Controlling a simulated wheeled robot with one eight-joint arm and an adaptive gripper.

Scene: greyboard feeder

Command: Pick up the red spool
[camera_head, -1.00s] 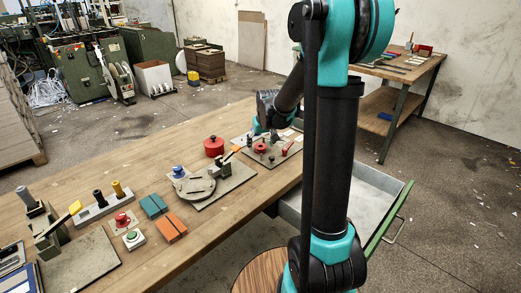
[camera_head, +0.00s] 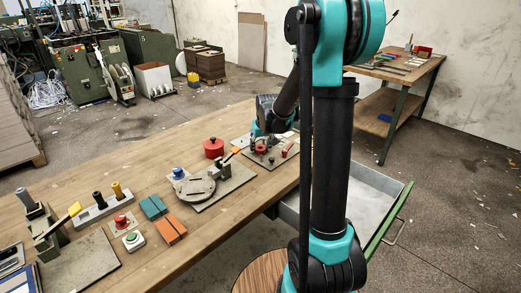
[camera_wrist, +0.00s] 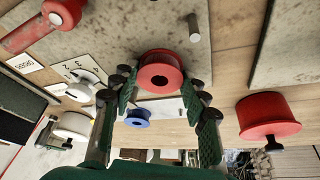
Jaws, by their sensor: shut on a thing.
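The red spool (camera_wrist: 160,72) sits between the two green-padded fingers of my gripper (camera_wrist: 161,84) in the wrist view, its round face with a dark centre hole towards the camera. My gripper is shut on it. In the head view, the spool (camera_head: 260,148) shows small at the grey plate, partly covered by my gripper. I cannot tell whether it touches the plate.
A red lidded pot (camera_head: 214,148) stands left of the plate and also shows in the wrist view (camera_wrist: 268,112). A red-handled part (camera_wrist: 45,25) lies on the plate. A blue ring-shaped piece (camera_wrist: 138,118) shows beyond the spool. A round-table fixture (camera_head: 198,188) stands nearer.

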